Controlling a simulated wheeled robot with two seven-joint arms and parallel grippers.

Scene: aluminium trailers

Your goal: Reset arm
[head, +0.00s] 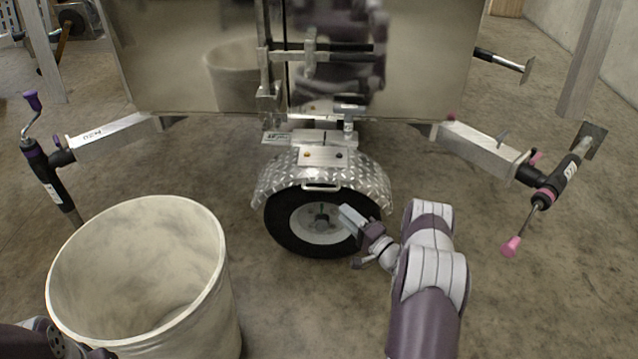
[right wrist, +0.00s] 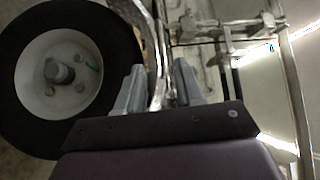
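My right arm comes in from the bottom right of the head view. Its gripper (head: 350,217) is in front of the trailer wheel (head: 290,236), below the diamond-plate fender (head: 272,182) and its small handle (head: 322,187). In the right wrist view my right gripper (right wrist: 159,68) has its two fingers apart with nothing clamped between them. A curved metal strip shows in the gap behind, and I cannot tell if it touches. The wheel (right wrist: 118,70) is left of the fingers there. A dark piece of my left arm shows at the bottom left of the head view; its fingers are not visible.
A large whitish bin (head: 215,318) stands at the lower left, close to my left arm. Two jack stands, left (head: 38,165) and right (head: 548,190), stick out from the shiny trailer (head: 420,60). The concrete floor right of my right arm is clear.

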